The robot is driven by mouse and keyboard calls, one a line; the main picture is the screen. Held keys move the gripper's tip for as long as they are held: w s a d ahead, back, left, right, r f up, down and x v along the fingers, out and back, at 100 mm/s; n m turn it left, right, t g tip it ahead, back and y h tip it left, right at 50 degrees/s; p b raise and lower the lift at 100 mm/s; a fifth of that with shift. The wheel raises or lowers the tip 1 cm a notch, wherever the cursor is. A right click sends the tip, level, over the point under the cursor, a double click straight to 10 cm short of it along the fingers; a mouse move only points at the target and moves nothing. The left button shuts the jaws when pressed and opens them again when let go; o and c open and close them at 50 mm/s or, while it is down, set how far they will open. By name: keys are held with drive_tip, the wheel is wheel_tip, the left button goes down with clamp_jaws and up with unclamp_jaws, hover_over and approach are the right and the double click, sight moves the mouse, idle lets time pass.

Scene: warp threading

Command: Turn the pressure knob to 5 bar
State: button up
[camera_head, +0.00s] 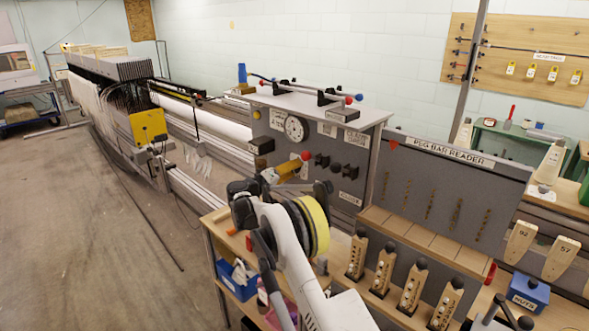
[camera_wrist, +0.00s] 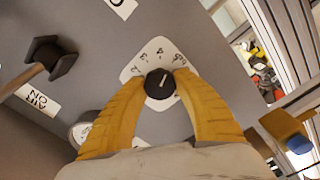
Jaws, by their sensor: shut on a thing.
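A small black round knob (camera_wrist: 157,92) with a white pointer line sits on a white dial plate (camera_wrist: 165,53) with black numbers. The plate is on the grey panel. My gripper (camera_wrist: 160,82) has yellow fingers that close around the knob from both sides in the wrist view. The pointer leans slightly right of picture-up; the exact number it marks is too small to read. In the head view my gripper (camera_head: 288,170) is at the grey panel (camera_head: 357,157), and the knob is hidden there. A round white gauge (camera_head: 295,128) is on the panel above; its reading is illegible.
A black handle (camera_wrist: 50,62) and an AIR ON label (camera_wrist: 38,97) are left of the knob in the wrist view. A red ball (camera_head: 306,155) and black knobs (camera_head: 322,160) are close right of my gripper. A wooden shelf with several wooden pieces (camera_head: 384,269) stands lower right.

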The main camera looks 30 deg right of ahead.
drive_tip(key=shift+r+m, duration=0.1)
drive_tip(key=shift+m, duration=1)
drive_tip(key=o, duration=1.2)
drive_tip(key=v, duration=1.2)
